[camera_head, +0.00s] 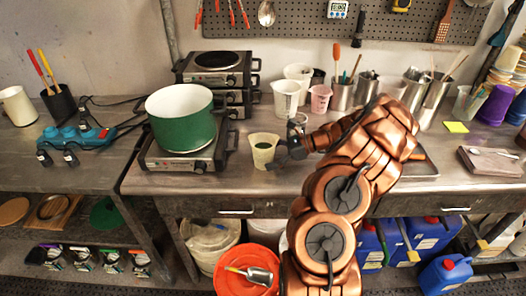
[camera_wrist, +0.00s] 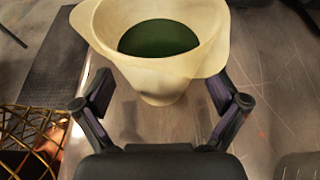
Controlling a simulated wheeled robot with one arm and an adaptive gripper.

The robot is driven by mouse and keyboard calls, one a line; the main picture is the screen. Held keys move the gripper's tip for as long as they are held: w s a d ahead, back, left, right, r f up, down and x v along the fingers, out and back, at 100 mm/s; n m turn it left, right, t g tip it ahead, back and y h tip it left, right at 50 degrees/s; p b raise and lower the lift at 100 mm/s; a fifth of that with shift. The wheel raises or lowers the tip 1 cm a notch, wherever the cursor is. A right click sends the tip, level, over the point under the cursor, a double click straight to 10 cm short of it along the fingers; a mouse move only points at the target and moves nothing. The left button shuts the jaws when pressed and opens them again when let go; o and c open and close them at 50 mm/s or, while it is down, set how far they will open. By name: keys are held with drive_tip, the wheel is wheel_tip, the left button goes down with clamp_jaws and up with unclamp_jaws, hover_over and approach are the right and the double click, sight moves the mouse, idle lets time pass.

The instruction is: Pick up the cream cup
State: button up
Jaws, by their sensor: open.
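The cream cup (camera_head: 264,151) stands upright on the metal bench, just right of the hot plate with the green pot. It has a flared rim with pouring lips and dark green liquid inside. In the wrist view the cup (camera_wrist: 155,80) fills the upper middle. My gripper (camera_head: 284,157) is at the cup's right side in the head view. In the wrist view my gripper (camera_wrist: 162,100) is open, with one finger on each side of the cup's lower body. I see gaps between the fingers and the cup's narrow base.
The green pot (camera_head: 181,117) sits on a hot plate (camera_head: 184,160) left of the cup. White cups (camera_head: 286,98) and a pink cup (camera_head: 320,98) stand behind. Metal canisters with tools (camera_head: 342,96) stand at the back right. Bare bench lies in front of the cup.

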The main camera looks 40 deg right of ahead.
drive_tip(key=shift+x, duration=1)
drive_tip(key=shift+c, duration=0.3)
drive_tip(key=c, duration=1.3)
drive_tip(key=shift+c, duration=0.5)
drive_tip(key=shift+r, duration=0.25)
